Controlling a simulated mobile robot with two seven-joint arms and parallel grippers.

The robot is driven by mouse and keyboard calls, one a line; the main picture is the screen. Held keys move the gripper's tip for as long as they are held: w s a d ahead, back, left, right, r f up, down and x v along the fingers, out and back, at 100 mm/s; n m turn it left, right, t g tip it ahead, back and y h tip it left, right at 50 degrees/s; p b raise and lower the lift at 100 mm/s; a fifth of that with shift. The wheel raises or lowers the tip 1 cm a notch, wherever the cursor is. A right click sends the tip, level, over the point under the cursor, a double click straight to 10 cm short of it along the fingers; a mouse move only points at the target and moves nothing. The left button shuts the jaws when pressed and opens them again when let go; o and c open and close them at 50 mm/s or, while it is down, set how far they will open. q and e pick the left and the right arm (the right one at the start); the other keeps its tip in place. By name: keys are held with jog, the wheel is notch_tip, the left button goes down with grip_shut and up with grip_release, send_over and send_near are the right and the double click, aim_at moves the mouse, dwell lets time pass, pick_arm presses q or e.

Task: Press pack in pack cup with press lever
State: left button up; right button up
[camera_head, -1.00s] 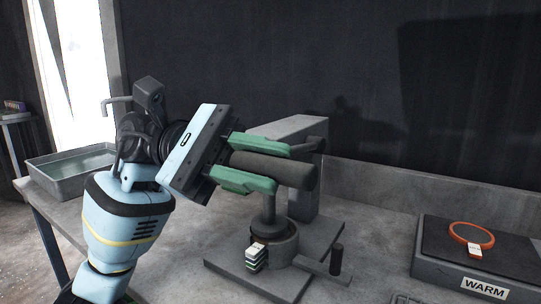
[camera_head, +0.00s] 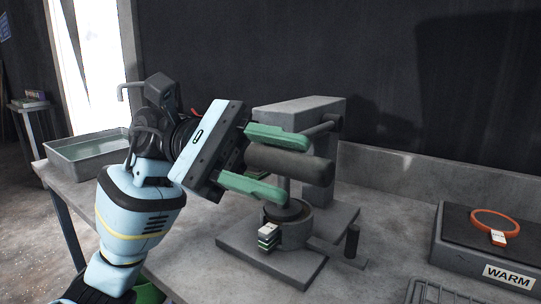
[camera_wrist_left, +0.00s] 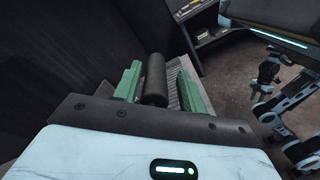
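The press stand (camera_head: 300,113) is on the table with its dark cylindrical lever handle (camera_head: 300,165) pointing left. The press rod (camera_head: 287,190) goes down from the lever into the round pack cup (camera_head: 296,232), and its disc sits at the cup mouth. The pack inside is hidden under the disc. My left gripper (camera_head: 300,168) has its green fingers open, one above and one below the handle, with gaps. The handle also shows between the fingers in the left wrist view (camera_wrist_left: 154,80).
A short dark post (camera_head: 352,241) stands right of the cup. A warming plate marked WARM (camera_head: 460,240) with an orange ring (camera_head: 497,222) is at right. A water tray (camera_head: 88,150) is at left.

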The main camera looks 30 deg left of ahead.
pick_arm(q)
jog(key=shift+o, duration=0.6)
jog(key=shift+w+f, duration=0.2)
jog(key=shift+w, duration=0.05)
jog(key=shift+a, duration=0.55)
jog(key=a, duration=0.6)
jog(key=shift+a, duration=0.35)
jog(key=shift+r, duration=0.1)
